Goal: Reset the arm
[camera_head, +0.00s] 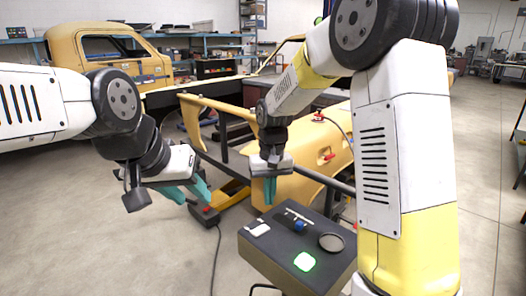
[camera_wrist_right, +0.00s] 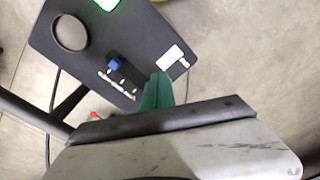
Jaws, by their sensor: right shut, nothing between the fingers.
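My right arm (camera_head: 395,140) comes in from the upper right and hangs its gripper (camera_head: 270,190) above the dark control box (camera_head: 310,262). Its teal fingers point down and are together with nothing between them. In the right wrist view the closed fingers (camera_wrist_right: 157,92) show over the near edge of the box (camera_wrist_right: 90,30), apart from it as far as I can tell. My left gripper (camera_head: 187,192) is at the left of the head view, tilted down to the right. Its two teal fingers stand apart with nothing between them.
The box carries a lit green button (camera_head: 305,262), a round dark ring (camera_head: 331,242), a blue knob (camera_head: 299,225) and a white switch (camera_head: 258,230). Yellow car panels (camera_head: 310,150) on a stand are behind my right gripper. A yellow truck cab (camera_head: 105,55) stands far left.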

